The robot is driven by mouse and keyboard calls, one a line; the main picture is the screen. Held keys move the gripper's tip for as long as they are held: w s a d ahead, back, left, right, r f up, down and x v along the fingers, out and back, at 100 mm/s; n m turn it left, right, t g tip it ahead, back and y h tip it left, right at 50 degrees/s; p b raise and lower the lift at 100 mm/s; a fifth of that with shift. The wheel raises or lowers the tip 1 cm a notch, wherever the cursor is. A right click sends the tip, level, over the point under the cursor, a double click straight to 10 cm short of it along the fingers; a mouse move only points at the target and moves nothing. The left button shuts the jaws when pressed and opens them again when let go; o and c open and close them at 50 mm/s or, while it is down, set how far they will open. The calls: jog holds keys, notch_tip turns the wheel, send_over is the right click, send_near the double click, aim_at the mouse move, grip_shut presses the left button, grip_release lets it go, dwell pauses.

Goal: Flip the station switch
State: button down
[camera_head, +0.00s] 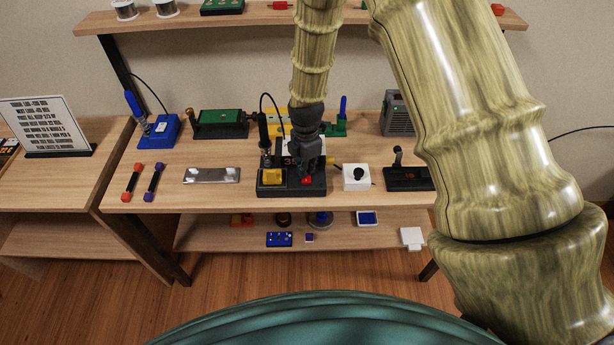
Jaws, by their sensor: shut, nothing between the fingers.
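The black station (288,190) stands near the front middle of the workbench, with a yellow pad (271,176) on its left side. Its small red switch (307,181) is on the right side of the station. My dark gripper (309,172) points down over the right half of the station, with shut and empty fingers. The fingertips are just above or at the red switch; I cannot tell whether they touch it. My gripper hides the back of the station and part of its display. The switch is too small to read its position.
A white box with a black knob (357,177) and a black joystick base (406,179) stand to the right. A metal plate (211,175) lies to the left. A blue stand (159,132) and a green-topped holder (220,123) are behind. A shelf (240,20) runs above.

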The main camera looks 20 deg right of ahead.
jog(key=shift+r+p, duration=2.45)
jog(key=shift+r, duration=1)
